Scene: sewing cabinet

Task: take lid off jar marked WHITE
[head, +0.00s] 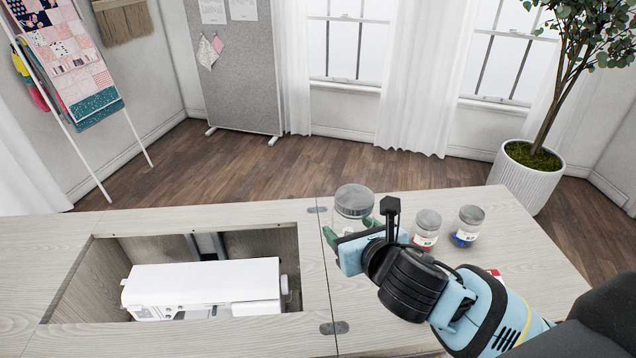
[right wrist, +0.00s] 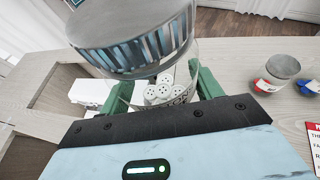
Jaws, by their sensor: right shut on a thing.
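My left gripper is not in view.
A jar with red contents (head: 425,230) and a jar with blue contents (head: 467,226) stand to the right, both lidded. A red-and-white card (head: 494,273) lies partly behind my arm. A white sewing machine (head: 205,288) sits in the cabinet opening at left.

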